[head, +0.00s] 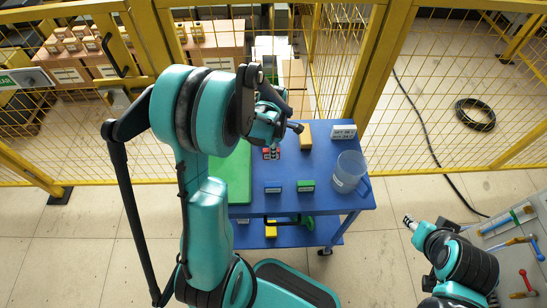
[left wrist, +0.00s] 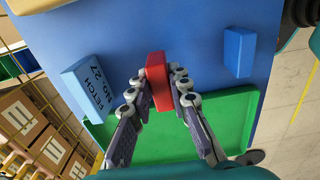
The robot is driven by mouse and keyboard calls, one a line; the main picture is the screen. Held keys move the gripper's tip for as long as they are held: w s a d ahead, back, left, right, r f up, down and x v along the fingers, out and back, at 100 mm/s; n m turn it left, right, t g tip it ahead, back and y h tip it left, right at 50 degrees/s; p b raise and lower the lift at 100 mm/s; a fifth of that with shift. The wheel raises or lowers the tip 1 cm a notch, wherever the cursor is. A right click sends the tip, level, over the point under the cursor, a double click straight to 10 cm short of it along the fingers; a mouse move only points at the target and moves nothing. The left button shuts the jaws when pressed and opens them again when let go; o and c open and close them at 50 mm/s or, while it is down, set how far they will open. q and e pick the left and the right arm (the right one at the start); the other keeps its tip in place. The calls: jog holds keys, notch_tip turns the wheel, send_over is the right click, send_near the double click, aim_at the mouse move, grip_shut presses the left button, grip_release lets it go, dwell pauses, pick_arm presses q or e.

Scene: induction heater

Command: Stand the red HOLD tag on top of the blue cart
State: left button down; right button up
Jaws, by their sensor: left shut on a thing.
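The red HOLD tag (left wrist: 155,80) is a small red block between the fingertips of my left gripper (left wrist: 164,88) in the left wrist view. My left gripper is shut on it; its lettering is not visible. In the head view the left gripper (head: 271,152) is over the middle of the blue cart (head: 325,165), beside a green mat (head: 236,178), and mostly hides the tag. I cannot tell whether the tag touches the cart top. My right gripper (head: 409,222) is off the cart at the lower right, too small to judge.
A blue tag (head: 273,188) and a green tag (head: 306,186) stand near the cart's front edge. A yellow block (head: 305,137), a white tag (head: 343,132) and a clear jug (head: 349,172) stand further right. A yellow mesh fence (head: 460,90) runs behind.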

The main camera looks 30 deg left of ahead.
pick_arm(q)
notch_tip(320, 180, down, 4)
jog(key=shift+r+b, duration=0.1)
jog(key=shift+b, duration=0.65)
jog(key=shift+r, duration=0.1)
jog(key=c, duration=1.4)
grip_release()
jog(key=shift+f, duration=0.2)
